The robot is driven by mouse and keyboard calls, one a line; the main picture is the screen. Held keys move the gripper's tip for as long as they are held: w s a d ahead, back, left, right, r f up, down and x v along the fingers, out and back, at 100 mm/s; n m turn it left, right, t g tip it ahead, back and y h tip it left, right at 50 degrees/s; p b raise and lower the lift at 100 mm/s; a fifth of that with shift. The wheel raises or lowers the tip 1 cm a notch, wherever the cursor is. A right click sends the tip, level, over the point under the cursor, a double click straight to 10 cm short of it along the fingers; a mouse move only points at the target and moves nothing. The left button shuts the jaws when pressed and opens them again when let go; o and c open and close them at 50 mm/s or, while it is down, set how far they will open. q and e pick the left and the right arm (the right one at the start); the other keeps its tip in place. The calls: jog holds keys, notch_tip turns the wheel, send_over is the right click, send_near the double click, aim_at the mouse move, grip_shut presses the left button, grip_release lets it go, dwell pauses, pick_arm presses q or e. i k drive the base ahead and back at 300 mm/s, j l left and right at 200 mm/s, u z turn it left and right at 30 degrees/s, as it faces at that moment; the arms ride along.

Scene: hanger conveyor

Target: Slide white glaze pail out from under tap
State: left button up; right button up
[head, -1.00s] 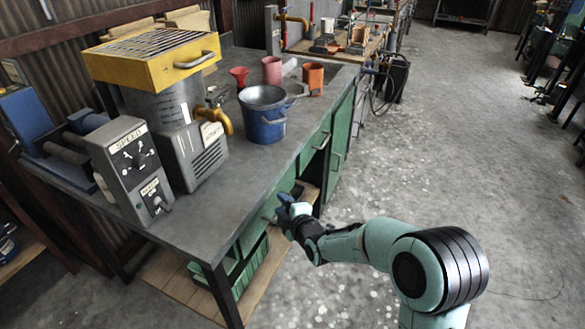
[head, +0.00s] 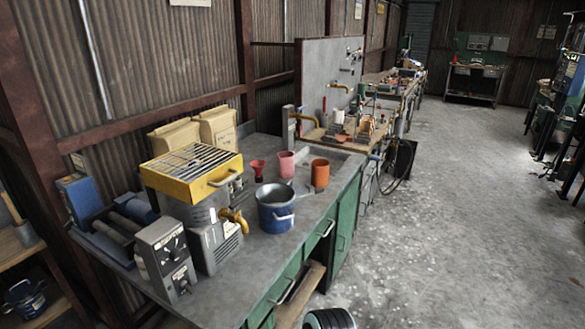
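A blue pail (head: 275,214) with a grey upper band and a wire handle stands upright on the workbench. Its inside looks dark grey, and I see no white glaze in it. A yellow tap (head: 235,219) sticks out from the grey machine with a yellow grated top (head: 192,172), just left of the pail. The pail appears beside the tap spout, with a narrow gap in the picture. Neither gripper is in view; only a piece of my arm shows at the bottom edge.
A red funnel-shaped cup (head: 258,170), a pink cup (head: 287,164) and an orange cup (head: 320,173) stand behind the pail. A grey control box (head: 167,260) stands at the front left. Bare benchtop (head: 315,215) lies right of the pail.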

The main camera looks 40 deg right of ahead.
aim_at(275, 201)
jog(key=u, duration=0.65)
jog(key=l+u, duration=0.35)
jog(key=k+l+u, duration=0.1)
jog(key=l+u, duration=0.45)
jog(key=u, duration=0.15)
jog(key=k+l+u, duration=0.25)
jog(key=l, duration=0.2)
jog(key=k+l+u, duration=0.45)
jog(key=k+l, duration=1.4)
jog(key=l, duration=0.1)
